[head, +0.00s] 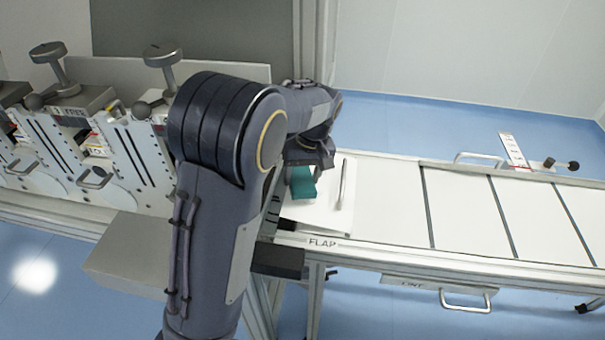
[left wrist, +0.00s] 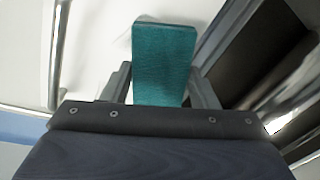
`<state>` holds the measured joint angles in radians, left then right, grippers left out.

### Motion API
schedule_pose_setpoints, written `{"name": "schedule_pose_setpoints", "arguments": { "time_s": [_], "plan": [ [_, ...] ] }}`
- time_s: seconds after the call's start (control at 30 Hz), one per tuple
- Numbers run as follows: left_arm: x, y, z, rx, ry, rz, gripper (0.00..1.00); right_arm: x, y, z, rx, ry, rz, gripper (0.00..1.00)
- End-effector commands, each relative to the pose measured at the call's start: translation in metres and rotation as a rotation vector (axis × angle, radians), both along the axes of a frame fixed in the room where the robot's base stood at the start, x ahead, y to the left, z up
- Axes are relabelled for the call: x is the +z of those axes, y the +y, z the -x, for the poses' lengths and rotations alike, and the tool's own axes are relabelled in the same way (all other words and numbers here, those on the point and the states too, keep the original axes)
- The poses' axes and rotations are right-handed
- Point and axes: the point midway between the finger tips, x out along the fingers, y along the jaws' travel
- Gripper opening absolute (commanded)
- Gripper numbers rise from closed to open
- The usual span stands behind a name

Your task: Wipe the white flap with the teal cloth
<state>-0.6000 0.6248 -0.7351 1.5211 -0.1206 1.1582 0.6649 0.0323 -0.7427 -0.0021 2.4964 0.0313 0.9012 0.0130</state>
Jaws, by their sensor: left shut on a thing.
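The teal cloth (head: 303,184) is a small folded block and hangs below my left gripper (head: 303,166) in the head view. In the left wrist view the cloth (left wrist: 163,62) sits between the two fingers of the left gripper (left wrist: 160,88), which is shut on it. The white flap (head: 325,215) lies under the cloth, beside the label FLAP. The flap also shows in the left wrist view (left wrist: 98,50). I cannot tell whether the cloth touches the flap. My left arm hides the flap's left part. My right gripper is not in view.
A thin metal handle (head: 342,184) stands on the flap just right of the cloth. A long white conveyor table (head: 460,215) runs off to the right. Slotted machine units with knobs (head: 120,150) stand at the left. A dark gap (left wrist: 265,60) borders the flap in the wrist view.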

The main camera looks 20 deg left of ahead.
Motion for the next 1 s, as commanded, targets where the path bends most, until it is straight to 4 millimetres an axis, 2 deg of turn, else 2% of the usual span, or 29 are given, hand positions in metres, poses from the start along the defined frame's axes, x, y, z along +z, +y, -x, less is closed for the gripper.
{"name": "schedule_pose_setpoints", "arguments": {
  "time_s": [1.0],
  "plan": [
    [-0.018, 0.002, 0.001, -0.001, 0.000, 0.000, 0.35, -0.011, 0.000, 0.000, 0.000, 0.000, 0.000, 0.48]
  ]
}}
